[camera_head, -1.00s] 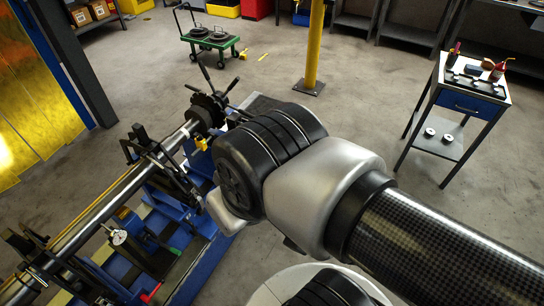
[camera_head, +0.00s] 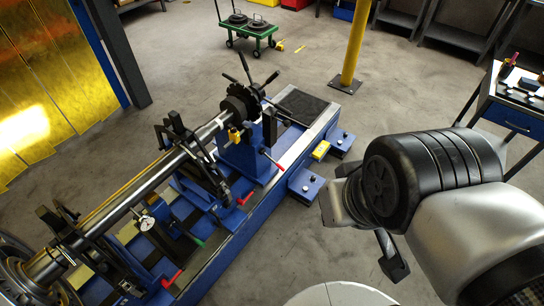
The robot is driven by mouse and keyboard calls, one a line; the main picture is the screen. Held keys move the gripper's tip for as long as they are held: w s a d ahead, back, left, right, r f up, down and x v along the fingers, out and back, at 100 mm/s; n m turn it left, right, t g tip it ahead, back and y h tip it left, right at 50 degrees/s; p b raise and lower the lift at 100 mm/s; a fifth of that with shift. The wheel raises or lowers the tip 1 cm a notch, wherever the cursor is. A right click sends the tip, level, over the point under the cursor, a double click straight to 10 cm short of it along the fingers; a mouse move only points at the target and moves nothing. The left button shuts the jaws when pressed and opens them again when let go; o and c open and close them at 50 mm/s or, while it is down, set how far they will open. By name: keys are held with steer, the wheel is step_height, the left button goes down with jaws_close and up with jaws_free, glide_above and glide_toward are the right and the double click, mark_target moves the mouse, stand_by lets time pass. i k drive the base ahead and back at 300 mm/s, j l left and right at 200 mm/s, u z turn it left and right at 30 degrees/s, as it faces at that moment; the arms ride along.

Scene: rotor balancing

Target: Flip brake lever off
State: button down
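A blue balancing machine (camera_head: 222,255) carries a long dark shaft (camera_head: 150,182) running from lower left to a spoked black hub (camera_head: 240,102). A red-tipped lever (camera_head: 272,160) sticks out from the blue pedestal below the hub. Two more red-handled levers sit lower on the machine, one mid-bed (camera_head: 244,198) and one near the front (camera_head: 172,279). I cannot tell which is the brake lever. My gripper (camera_head: 392,262) is partly visible at the right, below my wrist and apart from the machine. Only a dark finger-like part shows, so its opening is unclear.
Blue blocks with buttons (camera_head: 306,184) stand beside the machine's right side. A yellow post (camera_head: 356,45) rises behind. A tool cart (camera_head: 510,115) is at the right edge, and a green trolley (camera_head: 248,30) stands at the back. The floor between post and machine is clear.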

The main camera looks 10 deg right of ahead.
mark_target(262, 151)
steer(key=i+l+u, duration=0.15)
steer(key=l, duration=0.25)
steer(key=i+l+u, duration=0.1)
steer(key=i+l, duration=0.25)
steer(key=l, duration=0.15)
steer(key=i+l+u, duration=0.15)
steer(key=l, duration=0.3)
steer(key=i+l+u, duration=0.1)
steer(key=i+l, duration=0.15)
steer(key=l, duration=0.25)
steer(key=i+l+u, duration=0.15)
steer(key=l, duration=0.35)
steer(key=i+l+u, duration=0.15)
steer(key=l, duration=0.4)
steer(key=i+l+u, duration=0.1)
steer(key=l, duration=0.45)
steer(key=i+l+u, duration=0.15)
steer(key=l, duration=0.4)
